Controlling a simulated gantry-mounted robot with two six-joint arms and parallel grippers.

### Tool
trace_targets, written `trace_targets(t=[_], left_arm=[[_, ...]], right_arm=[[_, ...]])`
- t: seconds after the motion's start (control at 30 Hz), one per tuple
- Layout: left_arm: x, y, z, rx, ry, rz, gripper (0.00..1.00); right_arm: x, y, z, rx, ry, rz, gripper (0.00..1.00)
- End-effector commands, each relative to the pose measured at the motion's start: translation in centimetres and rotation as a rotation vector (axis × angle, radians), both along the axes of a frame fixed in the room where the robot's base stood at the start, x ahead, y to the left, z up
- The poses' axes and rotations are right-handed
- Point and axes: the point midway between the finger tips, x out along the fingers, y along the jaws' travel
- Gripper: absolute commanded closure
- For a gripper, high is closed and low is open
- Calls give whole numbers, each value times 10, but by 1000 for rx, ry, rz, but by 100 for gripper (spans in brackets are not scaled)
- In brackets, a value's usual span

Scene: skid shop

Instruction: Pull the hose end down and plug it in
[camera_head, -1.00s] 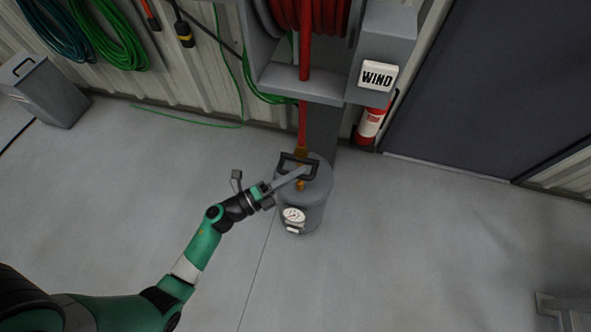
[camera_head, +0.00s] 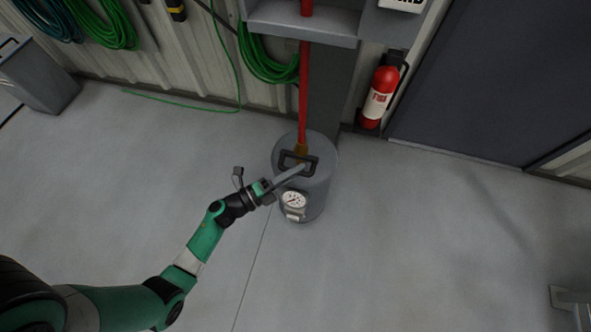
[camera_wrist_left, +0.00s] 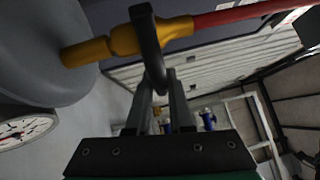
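The red hose (camera_head: 303,95) hangs down and ends in a brass-yellow fitting (camera_wrist_left: 120,42) with a black loop handle (camera_head: 312,164). A grey cylindrical tank (camera_head: 318,190) with a white gauge (camera_head: 294,201) stands on the floor behind and below the handle. My left gripper (camera_head: 300,170) reaches in from the left. In the left wrist view its fingers (camera_wrist_left: 157,88) close on both sides of the loop handle. The fitting's tip overlaps the tank in that view; I cannot tell whether it touches or enters it. My right gripper is in neither view.
A grey post with a shelf (camera_head: 300,30) stands behind the tank. A red fire extinguisher (camera_head: 379,97) hangs beside it, left of a dark door (camera_head: 490,80). Green hose coils (camera_head: 268,60) hang on the wall. A grey bin (camera_head: 38,80) stands far left. The floor around the tank is clear.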

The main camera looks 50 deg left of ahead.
Motion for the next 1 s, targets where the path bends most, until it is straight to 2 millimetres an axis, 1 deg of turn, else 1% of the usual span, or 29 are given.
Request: trace_targets(t=[0.03, 0.1, 0.17, 0.53, 0.63, 0.77, 0.9, 1.0], left_arm=[[0, 0, -2, 0, 5, 2, 73], [0, 0, -2, -1, 4, 2, 60], [0, 0, -2, -1, 4, 2, 50], [0, 0, 0, 0, 0, 1, 50], [-6, 2, 0, -1, 2, 3, 50], [-26, 7, -1, -3, 4, 6, 50], [-61, 14, -5, -3, 5, 10, 50], [-82, 19, -9, -3, 5, 11, 50]], right_arm=[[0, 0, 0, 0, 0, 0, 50], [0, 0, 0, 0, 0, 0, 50], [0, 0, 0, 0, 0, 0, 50], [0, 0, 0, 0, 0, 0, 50], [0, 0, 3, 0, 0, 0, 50], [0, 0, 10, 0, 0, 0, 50], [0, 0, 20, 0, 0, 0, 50], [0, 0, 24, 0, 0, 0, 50]])
